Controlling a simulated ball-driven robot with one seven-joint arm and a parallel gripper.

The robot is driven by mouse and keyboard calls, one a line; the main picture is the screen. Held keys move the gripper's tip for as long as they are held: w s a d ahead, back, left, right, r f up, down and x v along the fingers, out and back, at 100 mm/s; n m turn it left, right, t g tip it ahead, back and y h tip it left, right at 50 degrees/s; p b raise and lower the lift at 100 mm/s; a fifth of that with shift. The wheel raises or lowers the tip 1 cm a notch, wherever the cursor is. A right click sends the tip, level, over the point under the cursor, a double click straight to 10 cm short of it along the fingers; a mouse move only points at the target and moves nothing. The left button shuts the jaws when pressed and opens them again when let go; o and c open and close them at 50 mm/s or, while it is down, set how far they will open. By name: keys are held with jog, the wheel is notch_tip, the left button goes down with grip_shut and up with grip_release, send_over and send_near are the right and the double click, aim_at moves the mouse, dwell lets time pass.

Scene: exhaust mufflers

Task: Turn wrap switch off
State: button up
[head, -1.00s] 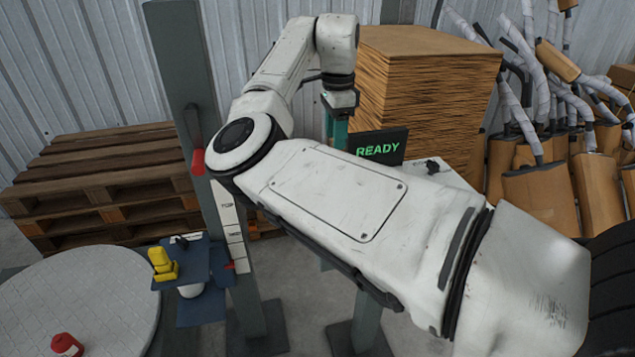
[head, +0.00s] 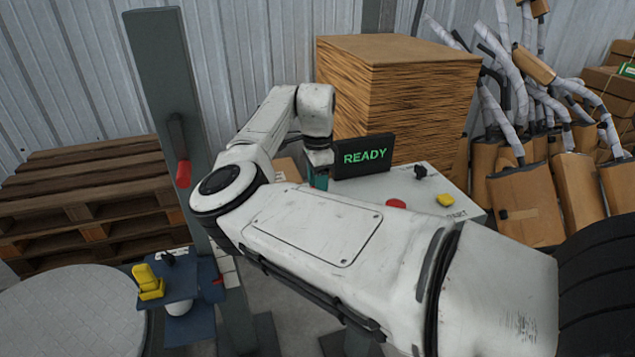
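A pale control panel (head: 405,178) stands right of centre, partly behind my arm. It carries a black knob (head: 421,171), which may be the wrap switch; I cannot read its label or tell its setting. A red button (head: 396,203) and a yellow button (head: 445,200) are also on the panel. A black display (head: 364,157) at its back reads "READY" in green. My gripper (head: 318,178) points down left of the display, apart from the knob. Its teal part shows, but its fingertips are hidden behind my arm, so its opening cannot be seen.
A grey post (head: 160,70) with a red-tipped handle (head: 183,172) stands at left, by wooden pallets (head: 90,195). A round turntable (head: 70,310) and a yellow part (head: 149,281) are lower left. A cardboard stack (head: 400,85) and wrapped mufflers (head: 530,190) stand behind.

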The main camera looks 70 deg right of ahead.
jog(key=shift+f, duration=0.15)
grip_shut()
dwell(0.4)
